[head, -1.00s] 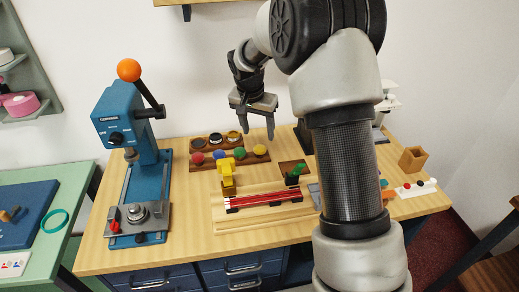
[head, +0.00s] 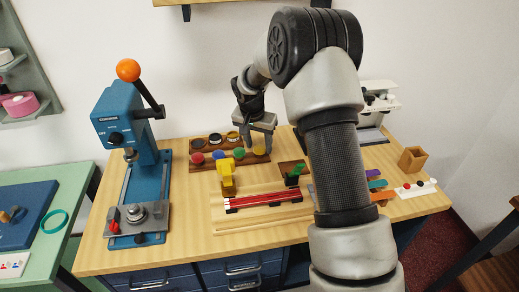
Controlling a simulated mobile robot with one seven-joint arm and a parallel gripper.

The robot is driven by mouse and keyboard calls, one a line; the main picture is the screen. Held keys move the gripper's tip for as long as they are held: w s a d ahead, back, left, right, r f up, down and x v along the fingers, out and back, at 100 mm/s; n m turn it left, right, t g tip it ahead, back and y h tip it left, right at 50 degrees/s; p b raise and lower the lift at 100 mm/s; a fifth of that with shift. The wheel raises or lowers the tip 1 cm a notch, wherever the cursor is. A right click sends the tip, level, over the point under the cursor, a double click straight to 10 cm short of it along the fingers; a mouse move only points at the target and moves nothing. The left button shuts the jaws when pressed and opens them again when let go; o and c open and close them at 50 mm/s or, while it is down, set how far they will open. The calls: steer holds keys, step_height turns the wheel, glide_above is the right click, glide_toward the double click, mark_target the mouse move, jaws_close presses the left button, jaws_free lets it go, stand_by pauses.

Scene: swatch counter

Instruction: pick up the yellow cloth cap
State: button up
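The yellow cloth cap (head: 259,151) is the rightmost of a row of coloured round caps on a brown wooden rack (head: 228,163). My gripper (head: 258,146) points down at the right end of this rack. Its two fingers are spread apart, one at each side of the yellow cap in the picture. I cannot tell whether they touch it or how far down they reach around it. Green (head: 239,153), blue (head: 218,154) and red (head: 198,158) caps sit to its left.
Dark round pieces (head: 215,139) sit in the row behind. A yellow tool (head: 227,178) stands in front of the rack. A blue press (head: 130,150) with an orange knob is at left. A small green-topped item (head: 294,174) stands right of the rack.

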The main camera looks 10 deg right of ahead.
steer(key=c, duration=0.4)
steer(key=shift+c, duration=0.2)
step_height(320, 180, up, 10)
